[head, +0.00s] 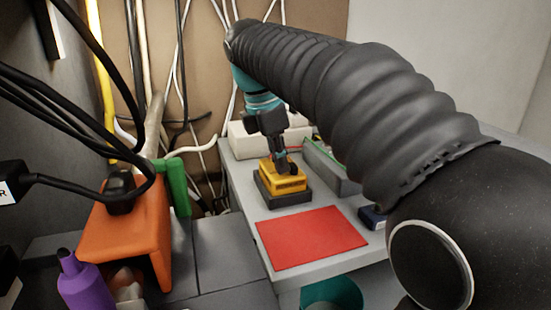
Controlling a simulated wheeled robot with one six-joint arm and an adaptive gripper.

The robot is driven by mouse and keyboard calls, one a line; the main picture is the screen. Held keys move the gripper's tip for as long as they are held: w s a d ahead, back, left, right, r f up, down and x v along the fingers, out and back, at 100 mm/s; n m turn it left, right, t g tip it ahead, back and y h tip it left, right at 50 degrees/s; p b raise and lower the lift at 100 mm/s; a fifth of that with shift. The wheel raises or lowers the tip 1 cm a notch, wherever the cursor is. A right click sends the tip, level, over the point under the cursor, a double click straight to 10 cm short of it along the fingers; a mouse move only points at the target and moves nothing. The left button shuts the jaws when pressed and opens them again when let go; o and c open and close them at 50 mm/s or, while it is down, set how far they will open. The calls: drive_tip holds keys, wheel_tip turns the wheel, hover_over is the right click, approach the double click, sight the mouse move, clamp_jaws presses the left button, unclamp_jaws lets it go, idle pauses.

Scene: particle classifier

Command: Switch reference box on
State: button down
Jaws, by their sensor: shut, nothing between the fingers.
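A yellow box (284,178) sits on a black base on the grey table, and I take it for the reference box. I cannot read its label or see the state of its switch. My gripper (288,167) is shut and points down at the top right part of the yellow box. Its fingertips are at or just above the top face; I cannot tell whether they touch it. The gripper hides part of the box's back and top.
A red mat (312,237) lies in front. A white box (252,140) and a grey box (330,168) with red and green wires stand behind. An orange stand (124,235) and a purple bottle (84,283) are left.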

drive_tip(key=shift+d, duration=0.15)
drive_tip(key=shift+w+r, duration=0.1)
drive_tip(key=shift+r, duration=0.45)
drive_tip(key=v, duration=0.9)
drive_tip(key=shift+a+p, duration=0.25)
drive_tip(key=shift+p, duration=0.2)
